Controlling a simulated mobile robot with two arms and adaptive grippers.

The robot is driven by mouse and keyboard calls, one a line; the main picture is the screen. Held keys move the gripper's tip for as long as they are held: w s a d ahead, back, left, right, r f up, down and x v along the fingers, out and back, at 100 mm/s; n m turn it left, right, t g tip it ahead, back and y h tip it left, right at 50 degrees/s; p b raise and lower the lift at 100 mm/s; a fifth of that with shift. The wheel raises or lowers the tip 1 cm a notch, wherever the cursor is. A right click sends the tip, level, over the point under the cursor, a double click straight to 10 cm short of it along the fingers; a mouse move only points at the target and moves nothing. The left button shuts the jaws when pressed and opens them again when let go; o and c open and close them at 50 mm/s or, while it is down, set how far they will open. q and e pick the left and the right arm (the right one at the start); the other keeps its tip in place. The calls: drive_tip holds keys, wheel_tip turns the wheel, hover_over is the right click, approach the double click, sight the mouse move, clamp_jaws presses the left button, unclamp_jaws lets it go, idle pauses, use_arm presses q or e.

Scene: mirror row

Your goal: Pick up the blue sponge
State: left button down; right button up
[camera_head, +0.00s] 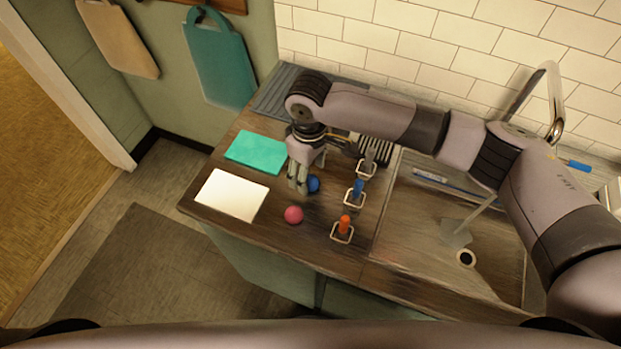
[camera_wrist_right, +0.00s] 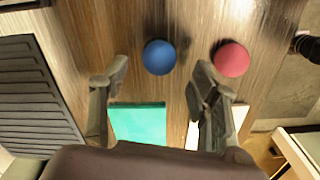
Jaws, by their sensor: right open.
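The blue sponge looks like a round blue ball (camera_head: 313,184) on the wooden counter, partly hidden by my right gripper (camera_head: 298,186) in the head view. My right gripper is open and empty, its fingers pointing down just left of the ball. In the right wrist view, the blue ball (camera_wrist_right: 159,57) lies ahead of the gap between the open fingertips (camera_wrist_right: 160,72). I cannot tell how high the fingertips are above the counter. My left gripper is not in view.
A pink-red ball (camera_head: 294,215) lies nearby on the counter (camera_head: 300,248). A teal sheet (camera_head: 255,151) and a white sheet (camera_head: 232,195) lie left. Orange (camera_head: 344,226) and blue (camera_head: 357,189) upright pieces with square loops stand right. A dark ridged mat (camera_head: 272,92) lies behind.

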sight(311, 179)
drive_tip(key=shift+d+f, duration=0.1)
drive_tip(key=shift+f, duration=1.6)
drive_tip(key=c, duration=0.8)
